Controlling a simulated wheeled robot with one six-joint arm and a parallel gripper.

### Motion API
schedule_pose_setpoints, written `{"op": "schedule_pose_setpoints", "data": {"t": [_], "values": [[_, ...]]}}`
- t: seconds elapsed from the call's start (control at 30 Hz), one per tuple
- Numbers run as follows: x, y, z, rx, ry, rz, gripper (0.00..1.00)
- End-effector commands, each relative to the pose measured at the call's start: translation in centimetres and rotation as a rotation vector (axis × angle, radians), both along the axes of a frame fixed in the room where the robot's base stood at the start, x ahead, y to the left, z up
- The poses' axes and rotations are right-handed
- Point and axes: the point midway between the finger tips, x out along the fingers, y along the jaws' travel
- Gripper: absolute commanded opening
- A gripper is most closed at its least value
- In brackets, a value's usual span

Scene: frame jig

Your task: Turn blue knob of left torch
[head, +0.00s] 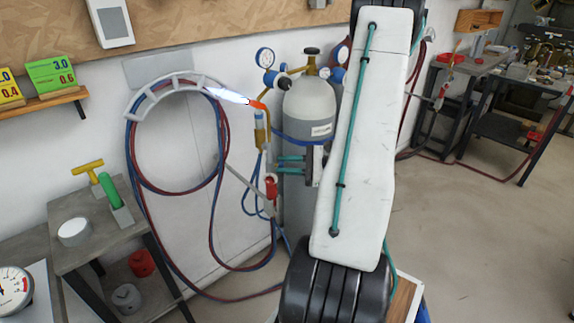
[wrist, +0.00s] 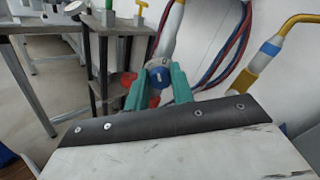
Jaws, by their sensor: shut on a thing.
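The torch (head: 261,136) hangs by the wall with a brass body and a lit blue-white flame (head: 228,95) pointing left from its orange tip. My gripper (head: 279,164) reaches in from the right with its teal fingers beside the torch. The knob is not clearly visible in the head view. A brass tube with a blue band (wrist: 270,47) shows at the right of the wrist view.
A grey gas cylinder (head: 310,110) with gauges stands right behind my gripper. Red and blue hoses (head: 145,220) loop from a white wall holder (head: 160,88). A red-handled part (head: 271,186) sits below the torch. A small bench (head: 75,255) stands at left. Floor at right is open.

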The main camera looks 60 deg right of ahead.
Motion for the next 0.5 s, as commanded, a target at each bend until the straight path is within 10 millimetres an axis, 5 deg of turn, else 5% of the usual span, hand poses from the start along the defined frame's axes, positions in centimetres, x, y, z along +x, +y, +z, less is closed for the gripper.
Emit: {"op": "schedule_pose_setpoints", "data": {"t": [0.03,0.07,0.13,0.5], "values": [[0.01,-0.03,0.01,0.0,0.0,-0.001,0.01],[0.0,-0.02,0.01,0.0,0.0,-0.001,0.29],[0.0,-0.02,0.01,0.0,0.0,0.0,0.45],[-0.61,-0.42,0.0,0.002,0.001,-0.002,0.45]]}}
